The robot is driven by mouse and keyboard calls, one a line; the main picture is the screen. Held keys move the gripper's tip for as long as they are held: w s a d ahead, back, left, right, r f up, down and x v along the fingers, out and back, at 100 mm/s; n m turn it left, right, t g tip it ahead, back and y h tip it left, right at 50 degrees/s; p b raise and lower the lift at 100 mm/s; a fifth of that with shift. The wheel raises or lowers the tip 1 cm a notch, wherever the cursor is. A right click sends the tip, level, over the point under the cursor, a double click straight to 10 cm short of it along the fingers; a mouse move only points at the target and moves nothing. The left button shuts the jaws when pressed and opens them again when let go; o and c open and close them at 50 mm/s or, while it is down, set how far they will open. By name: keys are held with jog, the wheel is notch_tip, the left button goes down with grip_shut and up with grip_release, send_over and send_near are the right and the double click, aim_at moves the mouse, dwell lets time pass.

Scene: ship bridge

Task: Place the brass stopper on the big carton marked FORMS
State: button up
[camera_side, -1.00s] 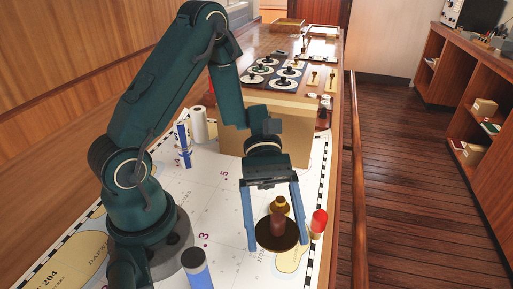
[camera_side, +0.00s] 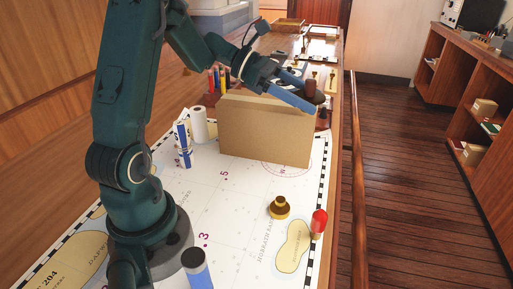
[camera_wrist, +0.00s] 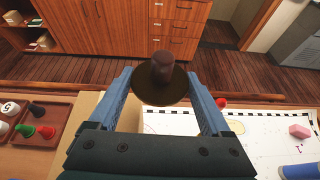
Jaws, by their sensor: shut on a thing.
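A small golden brass piece with a knob on top, which looks like the brass stopper (camera_side: 279,208), stands upright on the chart. My gripper (camera_side: 304,92) is away from it, raised by the top right end of the big tan carton (camera_side: 265,132). No marking can be read on the carton's visible side. My gripper is shut on a dark round disc with a brown knob, and the disc (camera_wrist: 160,92) sits between the blue fingertips in the wrist view. In the side view a finger hides part of it. I cannot tell its exact height above the carton.
A red piece (camera_side: 319,222) stands right of the brass piece. A white roll (camera_side: 199,124) and a blue-and-white post (camera_side: 183,145) stand left of the carton. The chart's middle is clear.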

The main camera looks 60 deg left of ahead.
jog(key=a+n+t+y, duration=0.1)
jog(key=a+n, duration=0.1)
jog(key=w+a+r+n+t+y, duration=0.1)
jog(key=a+y, duration=0.1)
jog(key=a, duration=0.1)
jog(key=w+a+r+n+t+y, duration=0.1)
jog(key=a+n+y, duration=0.1)
jog(key=shift+a+n, duration=0.3)
jog(key=shift+a, duration=0.1)
jog(key=shift+f, duration=2.3)
jog(key=shift+f, duration=0.1)
jog(key=o, duration=1.2)
jog(key=shift+o, duration=0.2)
